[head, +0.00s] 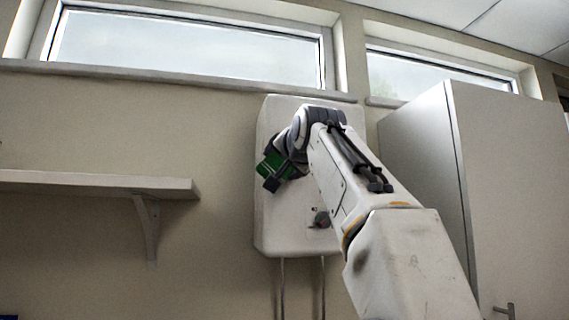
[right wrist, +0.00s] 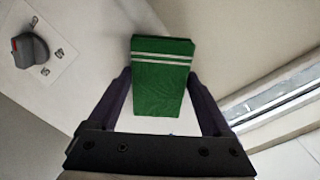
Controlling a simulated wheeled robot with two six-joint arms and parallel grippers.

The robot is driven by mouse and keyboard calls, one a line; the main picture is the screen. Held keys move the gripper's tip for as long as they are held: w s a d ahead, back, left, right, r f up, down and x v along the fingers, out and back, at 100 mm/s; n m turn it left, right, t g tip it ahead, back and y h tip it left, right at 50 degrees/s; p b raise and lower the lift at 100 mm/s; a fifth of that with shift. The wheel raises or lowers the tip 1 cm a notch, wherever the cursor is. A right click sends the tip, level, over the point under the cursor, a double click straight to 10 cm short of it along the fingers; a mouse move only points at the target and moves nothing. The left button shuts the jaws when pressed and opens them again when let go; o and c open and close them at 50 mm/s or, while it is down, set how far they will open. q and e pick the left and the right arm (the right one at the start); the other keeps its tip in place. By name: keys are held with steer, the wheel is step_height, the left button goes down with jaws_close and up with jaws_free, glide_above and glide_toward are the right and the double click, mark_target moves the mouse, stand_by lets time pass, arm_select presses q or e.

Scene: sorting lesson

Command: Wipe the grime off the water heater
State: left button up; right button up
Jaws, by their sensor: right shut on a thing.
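The water heater (head: 282,225) is a white box with rounded corners on the wall in the middle of the head view. Its front (right wrist: 90,85) fills much of the left of the right wrist view. My right gripper (head: 271,172) is in front of its upper left part, shut on a green folded cloth (right wrist: 160,85) with two white stripes. The cloth appears to be at the heater's front; I cannot tell if it touches. My arm hides the heater's upper right part. I can make out no grime on the parts that show. My left gripper is not in view.
A dark knob (head: 321,219) sticks out low on the heater's front. Two pipes (head: 282,285) run down below it. A shelf (head: 95,183) is on the left, a tall cabinet (head: 420,150) close on the right, and a window sill (head: 180,80) above.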

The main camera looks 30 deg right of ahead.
steer(key=shift+f, duration=0.1)
steer(key=shift+s+a, duration=0.1)
steer(key=shift+s, duration=0.1)
steer(key=b+v, duration=0.1)
steer(key=v, duration=0.2)
steer(key=shift+s, duration=0.3)
steer(key=shift+b+v, duration=0.4)
steer(key=shift+v, duration=0.55)
steer(key=shift+s, duration=0.15)
steer(key=v, duration=0.2)
steer(key=shift+s+a+b, duration=0.1)
steer(key=shift+s+b, duration=0.2)
steer(key=shift+b, duration=0.05)
